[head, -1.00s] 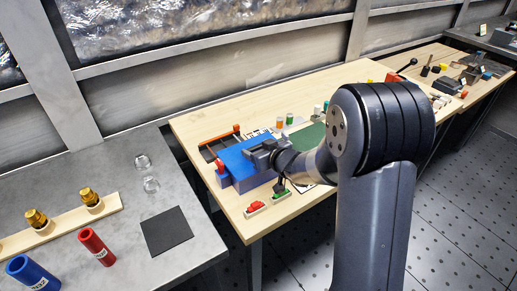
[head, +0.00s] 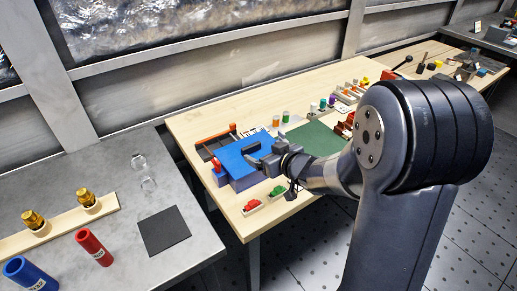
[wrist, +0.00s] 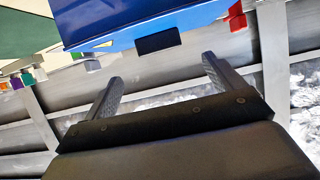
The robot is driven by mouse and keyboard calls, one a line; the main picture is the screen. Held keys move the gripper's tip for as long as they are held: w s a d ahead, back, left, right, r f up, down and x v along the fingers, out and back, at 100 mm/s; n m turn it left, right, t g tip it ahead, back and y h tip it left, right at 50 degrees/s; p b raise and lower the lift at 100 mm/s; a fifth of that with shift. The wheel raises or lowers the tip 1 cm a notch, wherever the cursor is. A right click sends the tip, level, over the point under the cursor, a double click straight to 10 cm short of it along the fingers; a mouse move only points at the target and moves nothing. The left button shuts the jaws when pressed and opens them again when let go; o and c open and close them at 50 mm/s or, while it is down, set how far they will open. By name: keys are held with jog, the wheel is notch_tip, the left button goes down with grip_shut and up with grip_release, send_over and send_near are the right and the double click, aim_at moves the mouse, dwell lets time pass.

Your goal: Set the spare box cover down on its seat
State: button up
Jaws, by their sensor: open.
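A bright blue cover (head: 236,153) lies on top of a darker blue box on the wooden bench, and looks level. Whether it is fully seated cannot be told. In the wrist view the blue cover (wrist: 140,18) fills the top, with a small black block (wrist: 158,41) on its near face. My gripper (head: 254,155) is at the right side of the blue box in the head view. In the wrist view my gripper (wrist: 163,70) is open and empty, its two fingers apart and pointing towards the black block, which is not between them.
A red knob (head: 217,166) stands at the box's left side. An orange-edged dark tray (head: 215,143) lies behind it. A green mat (head: 315,138) lies to the right. Small red and green parts (head: 264,198) sit at the front edge. A grey table (head: 120,200) stands left.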

jog(key=shift+v, duration=2.2)
jog(key=shift+c, duration=0.2)
